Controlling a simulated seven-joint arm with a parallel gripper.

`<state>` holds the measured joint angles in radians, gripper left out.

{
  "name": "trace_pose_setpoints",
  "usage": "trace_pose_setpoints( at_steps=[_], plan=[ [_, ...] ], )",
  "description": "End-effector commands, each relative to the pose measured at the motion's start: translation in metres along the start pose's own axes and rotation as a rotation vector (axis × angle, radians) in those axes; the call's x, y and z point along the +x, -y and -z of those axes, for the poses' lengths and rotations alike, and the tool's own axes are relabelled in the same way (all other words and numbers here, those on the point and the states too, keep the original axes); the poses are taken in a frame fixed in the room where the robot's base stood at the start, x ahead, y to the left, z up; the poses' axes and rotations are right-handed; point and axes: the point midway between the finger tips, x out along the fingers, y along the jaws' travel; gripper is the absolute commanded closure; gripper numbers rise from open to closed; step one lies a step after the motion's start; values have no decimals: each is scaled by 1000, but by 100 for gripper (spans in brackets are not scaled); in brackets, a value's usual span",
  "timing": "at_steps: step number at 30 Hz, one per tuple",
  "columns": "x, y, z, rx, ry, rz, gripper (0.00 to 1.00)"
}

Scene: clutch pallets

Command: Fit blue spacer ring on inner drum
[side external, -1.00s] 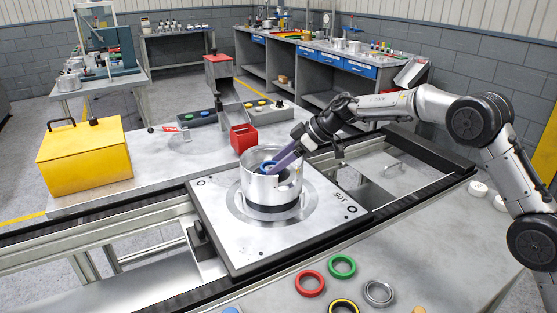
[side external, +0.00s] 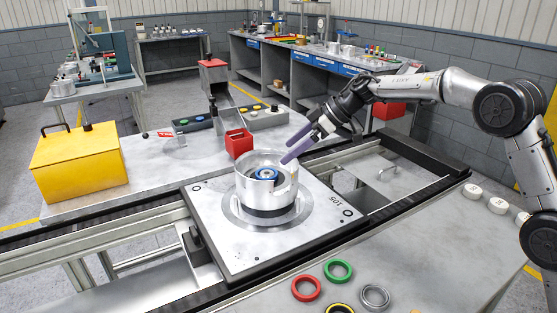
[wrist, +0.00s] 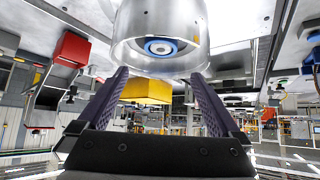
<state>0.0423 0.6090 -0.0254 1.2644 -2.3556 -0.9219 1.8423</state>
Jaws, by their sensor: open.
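The blue spacer ring (side external: 267,173) lies inside the silver drum housing (side external: 266,195), around the inner drum (side external: 265,173) at its middle. The wrist view also shows the blue ring (wrist: 158,46) around the round metal centre, inside the housing wall (wrist: 125,25). Whether the ring is fully seated I cannot tell. My gripper (side external: 289,150) is open and empty, above and to the right of the housing rim, with its purple fingers apart. In the wrist view its fingers (wrist: 158,92) have nothing between them.
The housing stands on a metal pallet (side external: 225,247) on the conveyor. Red (side external: 306,288), green (side external: 338,271) and grey (side external: 375,296) rings lie on the front table. A red bin (side external: 239,143) and a yellow box (side external: 80,163) stand behind. The air right of the housing is free.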

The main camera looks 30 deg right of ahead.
Motion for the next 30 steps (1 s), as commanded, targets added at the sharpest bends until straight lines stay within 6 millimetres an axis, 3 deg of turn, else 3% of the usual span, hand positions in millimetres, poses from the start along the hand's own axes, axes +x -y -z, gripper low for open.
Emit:
trace_pose_setpoints(
  at_steps=[3, 7, 18, 22, 26, 30],
  plan=[
    [-24, 0, 0, 1, -1, -2, 0],
    [-40, 0, 0, 1, -1, -1, 0],
    [-52, 0, 0, 1, -1, 0, 0],
    [-63, 3, 18, -18, -70, -38, 0],
    [-101, 10, 62, -51, -254, -172, 0],
    [-168, 13, 96, -36, -447, -420, 0]
  ],
)
